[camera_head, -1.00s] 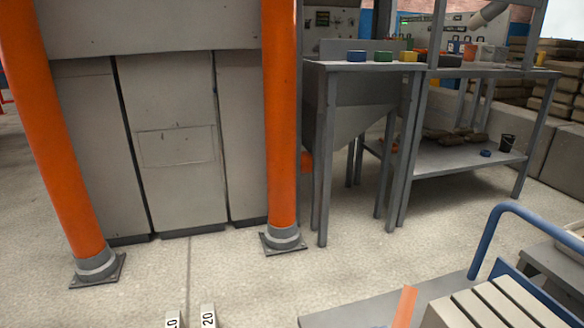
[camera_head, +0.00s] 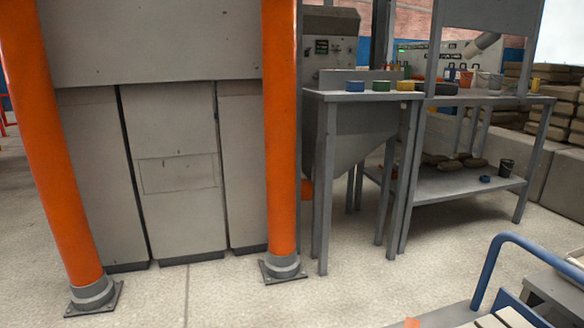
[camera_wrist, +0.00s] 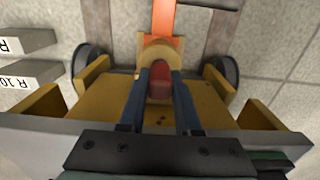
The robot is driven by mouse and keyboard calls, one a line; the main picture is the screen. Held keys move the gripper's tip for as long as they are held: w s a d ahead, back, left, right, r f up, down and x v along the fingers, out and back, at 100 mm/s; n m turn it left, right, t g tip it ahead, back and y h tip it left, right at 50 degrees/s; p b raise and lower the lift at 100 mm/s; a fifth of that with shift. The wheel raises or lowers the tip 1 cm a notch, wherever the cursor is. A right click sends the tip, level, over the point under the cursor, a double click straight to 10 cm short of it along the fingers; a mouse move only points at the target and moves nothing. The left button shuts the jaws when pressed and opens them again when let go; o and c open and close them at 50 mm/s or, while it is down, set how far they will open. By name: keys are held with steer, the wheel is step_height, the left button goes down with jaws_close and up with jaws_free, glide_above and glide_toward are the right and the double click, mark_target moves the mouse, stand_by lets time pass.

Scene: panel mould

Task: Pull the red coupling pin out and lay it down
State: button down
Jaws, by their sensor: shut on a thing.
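The red coupling pin (camera_wrist: 158,88) shows in the wrist view as a short red piece between the two dark blue fingers of my gripper (camera_wrist: 159,75). My gripper is shut on it. A yellow rounded coupling eye (camera_wrist: 158,48) lies just beyond the pin, at the end of an orange bar (camera_wrist: 164,18). Beneath is a yellow frame (camera_wrist: 205,108) with dark wheels at both sides. The lower part of the pin is hidden, so I cannot tell whether it still sits in the coupling. Neither pin nor gripper shows in the head view.
Two grey blocks with printed labels (camera_wrist: 25,75) stand left of the yellow frame. In the head view a grey bench (camera_head: 455,180), orange posts (camera_head: 281,130) and a blue handrail (camera_head: 520,245) stand around open concrete floor (camera_head: 220,295).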

steer(key=shift+r+p, duration=4.45)
steer(key=shift+p, duration=0.5)
steer(key=shift+r+p, duration=2)
steer(key=shift+p, duration=0.4)
